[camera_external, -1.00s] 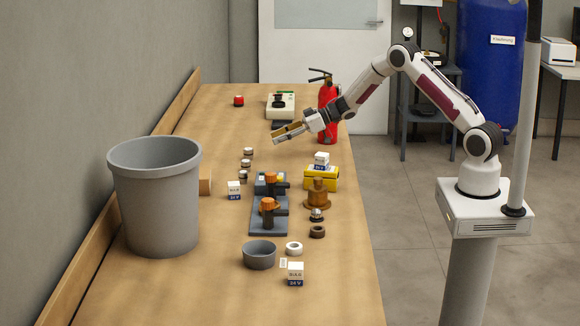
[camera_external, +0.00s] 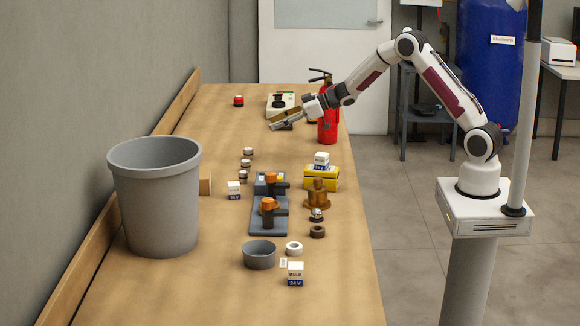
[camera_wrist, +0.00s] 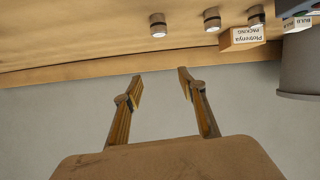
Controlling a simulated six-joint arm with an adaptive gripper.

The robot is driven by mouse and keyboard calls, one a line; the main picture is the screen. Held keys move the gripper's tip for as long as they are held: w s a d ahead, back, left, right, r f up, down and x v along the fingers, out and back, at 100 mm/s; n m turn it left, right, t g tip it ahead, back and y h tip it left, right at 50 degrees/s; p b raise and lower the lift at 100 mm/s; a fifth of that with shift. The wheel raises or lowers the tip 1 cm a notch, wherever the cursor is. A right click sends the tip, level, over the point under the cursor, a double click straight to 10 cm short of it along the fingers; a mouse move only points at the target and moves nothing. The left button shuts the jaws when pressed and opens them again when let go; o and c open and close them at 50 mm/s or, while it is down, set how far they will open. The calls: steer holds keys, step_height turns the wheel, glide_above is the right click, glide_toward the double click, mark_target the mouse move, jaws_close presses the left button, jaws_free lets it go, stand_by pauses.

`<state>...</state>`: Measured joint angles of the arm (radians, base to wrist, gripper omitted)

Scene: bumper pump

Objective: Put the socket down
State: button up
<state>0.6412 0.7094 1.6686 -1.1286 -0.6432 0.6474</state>
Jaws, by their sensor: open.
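My gripper (camera_external: 272,122) is open and empty, raised above the far part of the bench. Its two fingers also show apart in the wrist view (camera_wrist: 160,75), with nothing between them. Several small round metal-and-dark pieces stand in a row on the bench, such as the far one (camera_external: 248,152); three show beyond my fingertips in the wrist view, the left one (camera_wrist: 158,25) nearest them. A silver-topped piece (camera_external: 316,215) and a brown ring (camera_external: 317,232) sit at the right. I cannot tell which of these is the socket. None touches my gripper.
A grey bin (camera_external: 155,200) stands at the left. A dark fixture with orange knobs (camera_external: 268,225), a brass part (camera_external: 317,195) and a yellow box (camera_external: 322,178) fill the middle. A grey bowl (camera_external: 259,256) is in front. A red fire extinguisher (camera_external: 328,120) stands near my arm.

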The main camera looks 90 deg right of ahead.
steer(key=s+a+r+m+g+h, duration=0.1)
steer(key=s+a+r+h, duration=0.15)
steer(key=r, duration=0.35)
steer(key=s+a+r+h, duration=0.1)
steer(key=s+a+r, duration=0.15)
steer(key=r, duration=0.35)
steer(key=s+a+r+m+g, duration=0.2)
steer(key=s+a+r, duration=0.3)
steer(key=s+a, duration=0.4)
steer(key=s+a+f+g+y, duration=0.1)
steer(key=s+a+f, duration=0.1)
steer(key=s+a, duration=0.4)
steer(key=s+a+f+n+g+y, duration=0.1)
steer(key=s+a, duration=0.5)
steer(key=s, duration=0.9)
steer(key=s+a+f+g+y, duration=0.1)
steer(key=s+a+f+g, duration=0.1)
steer(key=s+a, duration=0.4)
steer(key=s+f, duration=0.1)
steer(key=s, duration=0.3)
steer(key=shift+s+a+f+n+g, duration=0.2)
steer(key=shift+s+a+n+g, duration=0.1)
steer(key=shift+s+a+n, duration=0.1)
steer(key=shift+y, duration=0.25)
